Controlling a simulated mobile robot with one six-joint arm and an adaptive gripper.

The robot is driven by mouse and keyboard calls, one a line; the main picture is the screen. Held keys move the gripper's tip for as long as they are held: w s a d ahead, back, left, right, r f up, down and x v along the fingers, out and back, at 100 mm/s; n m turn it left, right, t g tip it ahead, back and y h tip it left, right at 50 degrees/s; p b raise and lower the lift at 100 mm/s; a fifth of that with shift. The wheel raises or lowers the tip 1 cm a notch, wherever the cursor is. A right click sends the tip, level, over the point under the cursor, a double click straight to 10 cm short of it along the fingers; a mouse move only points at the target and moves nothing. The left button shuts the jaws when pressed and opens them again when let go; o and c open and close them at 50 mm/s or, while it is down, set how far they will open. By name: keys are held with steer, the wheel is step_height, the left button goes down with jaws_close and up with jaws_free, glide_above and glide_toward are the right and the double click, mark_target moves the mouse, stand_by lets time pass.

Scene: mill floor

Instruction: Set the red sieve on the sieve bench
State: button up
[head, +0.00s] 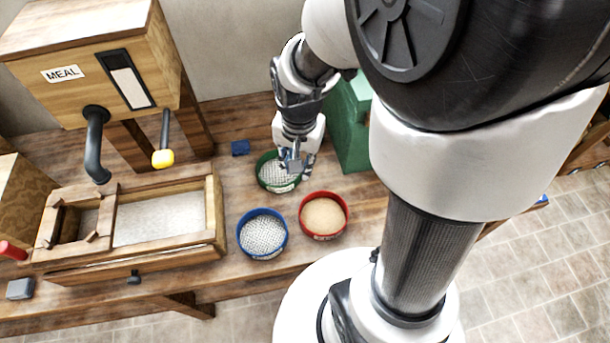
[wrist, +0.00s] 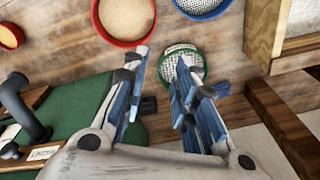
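The red sieve (head: 305,231) stands upright on the wooden bench (head: 240,186), with fine tan material inside and a pale label on its front. It also shows at the top of the wrist view (wrist: 122,43). My gripper (head: 293,166) is above the green sieve (head: 262,183), behind and left of the red sieve in the head view. In the wrist view my gripper (wrist: 161,57) is open, its fingers apart with nothing between them. Whether it touches the green sieve is unclear. I cannot tell whether this bench is the sieve bench.
A blue sieve (head: 243,248) stands left of the red one. A green housing (head: 350,125) stands behind right. A wooden bin (head: 213,220) and the MEAL hopper (head: 85,85) are at left. A small dark blue block (head: 240,148) lies behind the sieves.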

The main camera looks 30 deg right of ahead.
steer(key=s+a+r+n+t, duration=0.1)
steer(key=s+a+r+n, duration=0.1)
steer(key=s+r+n, duration=0.2)
steer(key=s+a+r+n+t, duration=0.2)
steer(key=s+r+n, duration=0.3)
steer(key=s+r, duration=0.3)
step_height(320, 180, up, 3)
steer(key=shift+s+a+f, duration=0.15)
steer(key=shift+s+a, duration=0.25)
steer(key=shift+a, duration=0.1)
